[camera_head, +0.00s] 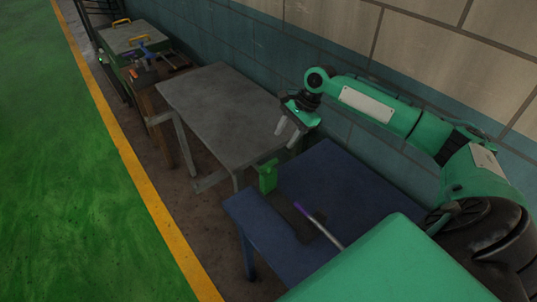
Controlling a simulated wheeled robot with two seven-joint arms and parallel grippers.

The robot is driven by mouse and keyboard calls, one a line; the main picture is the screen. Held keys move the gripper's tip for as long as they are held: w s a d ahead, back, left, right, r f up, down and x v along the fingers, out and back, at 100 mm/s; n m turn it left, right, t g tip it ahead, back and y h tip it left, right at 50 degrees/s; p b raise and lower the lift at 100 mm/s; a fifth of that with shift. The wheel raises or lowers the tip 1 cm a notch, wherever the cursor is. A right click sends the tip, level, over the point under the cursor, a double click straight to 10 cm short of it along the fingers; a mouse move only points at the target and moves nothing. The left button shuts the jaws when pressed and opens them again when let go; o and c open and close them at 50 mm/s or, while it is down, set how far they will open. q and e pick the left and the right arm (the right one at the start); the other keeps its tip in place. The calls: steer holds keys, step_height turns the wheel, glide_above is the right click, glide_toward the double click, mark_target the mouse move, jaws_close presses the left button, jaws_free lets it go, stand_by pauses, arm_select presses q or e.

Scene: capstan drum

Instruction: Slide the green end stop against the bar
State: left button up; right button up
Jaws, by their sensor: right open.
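The green end stop (267,177) is an upright green block at the left end of a dark rail (293,216) on the blue table. A thin bar (320,228), purple at one end and pale along the rest, lies on the table across the rail's near end. The end stop stands apart from the bar, with a length of rail between them. My right gripper (286,134) is open and empty, above and behind the end stop, with its pale fingers pointing down. My left gripper is not in view.
A bare grey table (215,95) stands beyond the blue table (345,185). Farther back a wooden bench holds tools, near a box with yellow handles (122,36). A block wall runs along the right. Green floor with a yellow line lies open at left.

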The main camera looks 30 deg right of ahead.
steer(key=p, duration=0.1)
glide_above(269, 163)
steer(key=s+d, duration=0.1)
steer(key=d, duration=0.1)
step_height(269, 163, down, 6)
steer(key=shift+s+r, duration=0.1)
steer(key=p+x, duration=0.1)
steer(key=x, duration=0.4)
steer(key=shift+f, duration=0.4)
steer(key=shift+w+a+f, duration=0.2)
steer(key=shift+a+f, duration=0.05)
steer(key=shift+f, duration=0.2)
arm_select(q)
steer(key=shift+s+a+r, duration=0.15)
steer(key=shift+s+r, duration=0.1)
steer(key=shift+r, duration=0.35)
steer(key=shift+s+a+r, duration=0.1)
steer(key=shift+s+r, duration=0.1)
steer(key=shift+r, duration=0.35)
arm_select(e)
steer(key=shift+f, duration=0.15)
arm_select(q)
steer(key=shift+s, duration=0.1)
